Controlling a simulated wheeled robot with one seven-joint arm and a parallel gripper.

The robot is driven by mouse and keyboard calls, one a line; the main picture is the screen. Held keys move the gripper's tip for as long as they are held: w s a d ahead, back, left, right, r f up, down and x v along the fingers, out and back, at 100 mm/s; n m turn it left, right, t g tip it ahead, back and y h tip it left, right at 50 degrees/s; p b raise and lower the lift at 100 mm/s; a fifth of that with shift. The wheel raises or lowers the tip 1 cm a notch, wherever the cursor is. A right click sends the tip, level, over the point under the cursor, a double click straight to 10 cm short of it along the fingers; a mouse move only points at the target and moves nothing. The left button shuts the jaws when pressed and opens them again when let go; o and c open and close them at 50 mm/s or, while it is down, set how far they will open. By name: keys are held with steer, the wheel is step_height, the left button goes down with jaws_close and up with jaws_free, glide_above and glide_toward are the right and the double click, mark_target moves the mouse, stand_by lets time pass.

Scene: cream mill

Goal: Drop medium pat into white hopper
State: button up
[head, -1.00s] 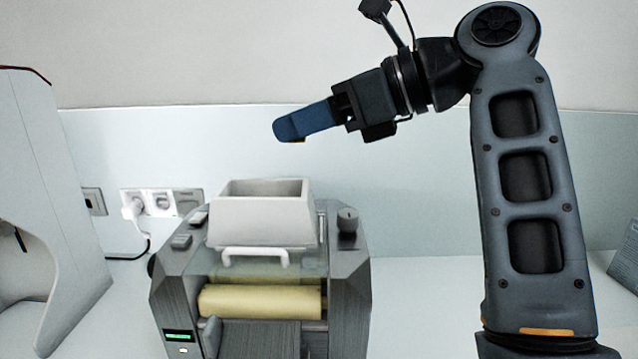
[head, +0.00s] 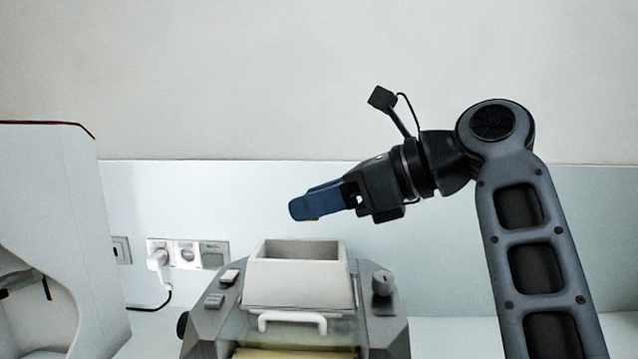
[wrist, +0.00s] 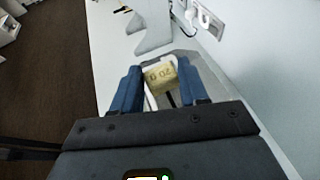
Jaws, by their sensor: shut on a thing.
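The white hopper (head: 300,293) is an open-topped box with a front handle, standing on top of the grey mill (head: 392,335). My gripper (head: 306,205) has blue fingers and hangs above the hopper, apart from its rim. In the wrist view my gripper (wrist: 153,88) is shut on a pale yellow pat (wrist: 160,77) with dark lettering that seems to read 20 g. In the head view the fingers hide nearly all of the pat. A light rim shows around the pat in the wrist view, over the mill.
A large white machine (head: 60,230) stands at the left. Wall sockets with a plug (head: 158,257) and black cable are behind the mill. A knob (head: 382,283) rises right of the hopper. The yellow roller (head: 295,353) shows at the bottom edge. The air around my gripper is clear.

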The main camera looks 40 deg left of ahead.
steer(key=o, duration=1.1)
steer(key=b+v, duration=0.1)
steer(key=v, duration=0.6)
steer(key=shift+d, duration=0.35)
steer(key=shift+w, duration=0.15)
